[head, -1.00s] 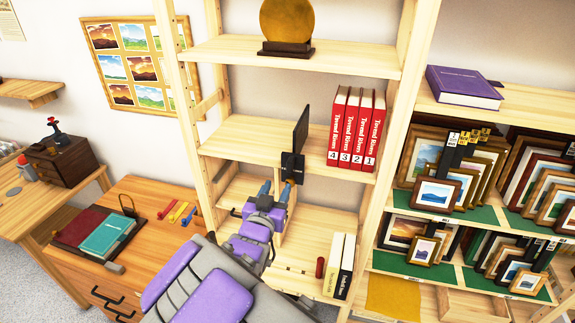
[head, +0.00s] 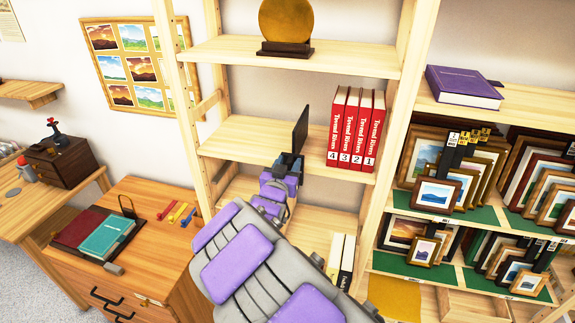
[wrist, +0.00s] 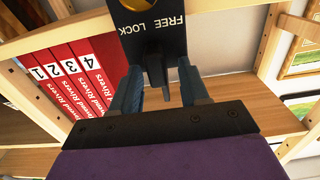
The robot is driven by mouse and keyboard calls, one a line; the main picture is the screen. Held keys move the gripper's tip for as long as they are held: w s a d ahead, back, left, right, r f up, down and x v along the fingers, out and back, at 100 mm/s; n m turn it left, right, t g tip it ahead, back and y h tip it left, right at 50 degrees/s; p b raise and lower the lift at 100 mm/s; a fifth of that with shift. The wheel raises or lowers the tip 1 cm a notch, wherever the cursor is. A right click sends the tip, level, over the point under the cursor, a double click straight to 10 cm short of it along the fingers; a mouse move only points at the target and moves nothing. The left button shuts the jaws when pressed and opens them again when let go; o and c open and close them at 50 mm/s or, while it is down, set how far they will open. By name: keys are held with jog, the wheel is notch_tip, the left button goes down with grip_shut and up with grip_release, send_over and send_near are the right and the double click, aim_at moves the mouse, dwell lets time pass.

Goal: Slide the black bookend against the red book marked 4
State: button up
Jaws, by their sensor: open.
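The black bookend (head: 301,128) stands upright on the middle shelf, left of the red books, with a visible gap to the red book marked 4 (head: 338,130). Book 4 (wrist: 97,80) is the nearest red book to the bookend in the wrist view. The bookend's front plate, marked FREE and LOCK (wrist: 150,32), carries a small dark tab (wrist: 156,68). My gripper (wrist: 158,78) is open, with one blue finger on either side of the tab. Whether the fingers touch it is unclear. In the head view my gripper (head: 288,168) is at the bookend's front, partly hiding its base.
Red books 3, 2 and 1 (head: 363,130) stand right of book 4. Bare shelf (head: 245,135) lies left of the bookend. A gold disc (head: 287,25) stands on the shelf above. White and black books (head: 341,260) stand below. Wooden uprights flank the shelf.

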grip_shut()
dwell(0.5)
